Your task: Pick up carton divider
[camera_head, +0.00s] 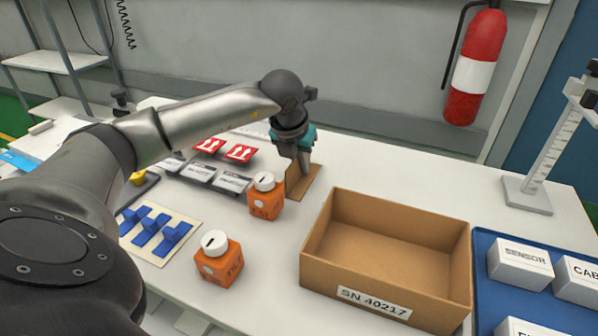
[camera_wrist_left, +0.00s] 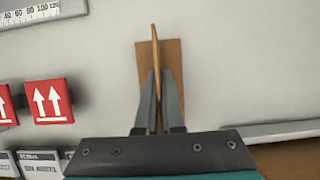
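The carton divider is a brown cardboard piece with a thin upright panel and a flat base (camera_head: 309,184) on the white table. In the left wrist view the upright panel (camera_wrist_left: 155,45) stands edge-on between my fingers, with its flat base (camera_wrist_left: 174,58) below. My left gripper (camera_head: 303,171) points down over it. In the left wrist view its two fingers (camera_wrist_left: 158,75) are close together with the thin panel between them, and they look shut on it. The fingers hide part of the panel. My right gripper is not in view.
An open brown carton (camera_head: 345,262) labelled SN 40217 stands to the right. Two orange bottles (camera_head: 265,204) (camera_head: 219,266) stand left of it. Red arrow labels (camera_head: 240,153) lie behind. A blue tray (camera_head: 487,300) holds white boxes. A blue-pegged board (camera_head: 180,258) is at left.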

